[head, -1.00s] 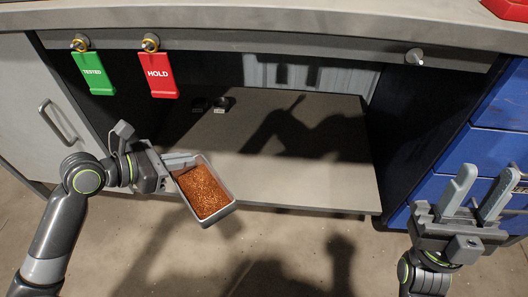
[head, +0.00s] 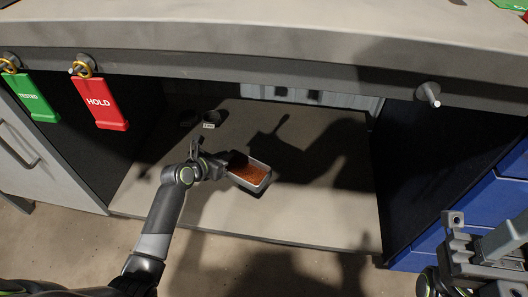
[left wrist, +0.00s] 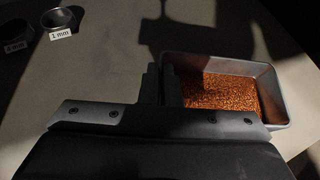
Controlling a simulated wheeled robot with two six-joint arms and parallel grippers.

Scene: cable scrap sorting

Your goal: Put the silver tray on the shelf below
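The silver tray (head: 266,183) holds reddish copper granules. My left gripper (head: 226,167) is shut on its near-left rim, and the tray is over the lower shelf (head: 330,215), inside the bench opening. In the left wrist view the two fingers (left wrist: 164,85) sit close together at the left wall of the tray (left wrist: 284,98), which looks level. A dark shadow lies close under the tray; I cannot tell whether it touches the shelf. My right gripper (head: 503,262) is partly cut off at the right edge, its fingers apart and empty.
A small cup labelled 1 mm (left wrist: 58,22) and another cup (left wrist: 15,36) stand at the shelf's back left. A red HOLD tag (head: 98,102) and a green TESTED tag (head: 32,100) hang from the bench edge. The shelf's right side is clear.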

